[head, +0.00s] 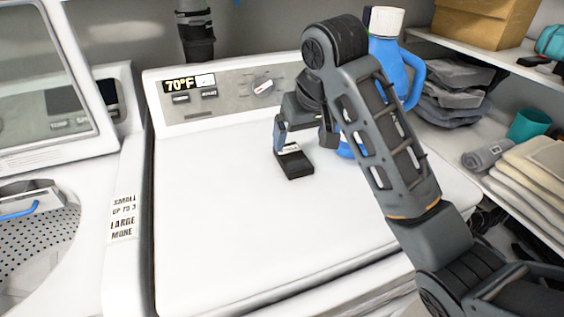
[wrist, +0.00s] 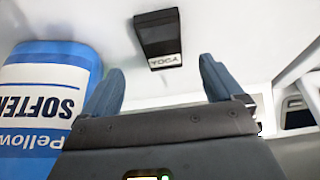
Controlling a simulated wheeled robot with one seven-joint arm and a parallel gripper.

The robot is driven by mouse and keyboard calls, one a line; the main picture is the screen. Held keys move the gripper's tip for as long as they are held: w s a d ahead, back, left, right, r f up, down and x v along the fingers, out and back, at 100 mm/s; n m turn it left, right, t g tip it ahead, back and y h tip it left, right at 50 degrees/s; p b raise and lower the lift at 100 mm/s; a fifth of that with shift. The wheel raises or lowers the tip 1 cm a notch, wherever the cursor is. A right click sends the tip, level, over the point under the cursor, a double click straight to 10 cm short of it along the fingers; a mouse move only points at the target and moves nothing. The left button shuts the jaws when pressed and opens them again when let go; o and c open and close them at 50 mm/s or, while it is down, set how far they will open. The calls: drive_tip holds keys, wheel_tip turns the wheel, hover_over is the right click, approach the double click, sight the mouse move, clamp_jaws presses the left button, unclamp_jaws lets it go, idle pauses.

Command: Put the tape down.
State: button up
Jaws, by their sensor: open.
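The tape (head: 294,165) is a small black block with a white label on one end. It lies flat on the white top of the machine (head: 225,215), below the control panel. In the wrist view the tape (wrist: 157,32) is just beyond my fingertips, with its label end toward me. My gripper (wrist: 161,68) is open, its two fingers spread wider than the tape with clear space on both sides. Nothing is held between them. In the head view my gripper (head: 281,143) is at the label end of the tape, and my arm partly hides it.
A blue softener bottle (head: 387,60) with a white cap stands behind my arm; it is close on the left in the wrist view (wrist: 45,100). Shelves at right hold folded towels (head: 540,170) and a teal cup (head: 529,124). The machine top's front left is clear.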

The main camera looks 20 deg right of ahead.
sight(293, 156)
drive_tip(key=shift+p+x, duration=0.3)
drive_tip(key=shift+x, duration=3.45)
drive_tip(key=shift+w+a, duration=0.15)
drive_tip(key=shift+c, duration=0.2)
